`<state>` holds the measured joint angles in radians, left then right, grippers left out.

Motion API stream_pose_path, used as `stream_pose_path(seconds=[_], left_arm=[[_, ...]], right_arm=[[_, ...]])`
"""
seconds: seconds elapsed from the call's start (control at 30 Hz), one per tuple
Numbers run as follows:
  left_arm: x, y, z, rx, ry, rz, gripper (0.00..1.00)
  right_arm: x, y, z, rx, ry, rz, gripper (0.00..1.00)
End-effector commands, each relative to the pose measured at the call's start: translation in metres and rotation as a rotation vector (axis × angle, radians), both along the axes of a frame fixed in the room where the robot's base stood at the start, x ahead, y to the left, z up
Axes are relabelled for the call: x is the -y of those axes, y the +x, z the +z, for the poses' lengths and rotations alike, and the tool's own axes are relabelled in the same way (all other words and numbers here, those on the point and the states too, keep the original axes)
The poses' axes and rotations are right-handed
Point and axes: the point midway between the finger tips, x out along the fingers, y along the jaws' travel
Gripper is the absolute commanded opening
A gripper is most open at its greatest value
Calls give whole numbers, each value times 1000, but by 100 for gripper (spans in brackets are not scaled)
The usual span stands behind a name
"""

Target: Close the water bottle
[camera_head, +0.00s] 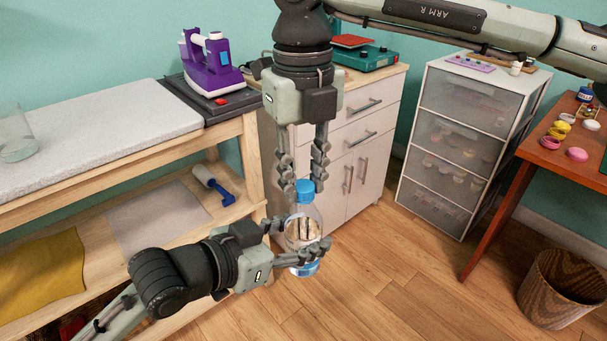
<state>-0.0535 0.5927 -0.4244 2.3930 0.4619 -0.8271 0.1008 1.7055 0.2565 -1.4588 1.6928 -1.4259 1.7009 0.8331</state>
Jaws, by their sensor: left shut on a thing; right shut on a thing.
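A clear water bottle (303,222) with a blue cap (305,190) at its top is held upright in the air in front of the white cabinet. My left gripper (303,248) comes in from the lower left and is shut around the bottle's body. My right gripper (304,181) points straight down from above, with its fingers shut on the blue cap. The cap sits at the bottle's mouth; I cannot tell how tightly it is seated. The fingers hide parts of the bottle and the cap.
An ironing table (95,140) with a purple iron (212,60) stands at the left. A white cabinet (372,150) and a drawer unit (462,140) stand behind. A wooden desk (548,151) and a waste basket (560,290) are at the right. The floor between is clear.

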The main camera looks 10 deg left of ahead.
Motion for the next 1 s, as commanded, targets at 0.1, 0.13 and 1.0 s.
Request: stream_pose_path(seconds=[0.1, 0.13, 1.0], left_arm=[[0, 0, 1, 2, -1, 0, 0], [0, 0, 1, 2, -1, 0, 0], [0, 0, 1, 3, -1, 0, 0]], right_arm=[[0, 0, 0, 1, 1, -270, 0], [0, 0, 0, 2, 2, -326, 0], [0, 1, 16, 3, 3, -416, 50]])
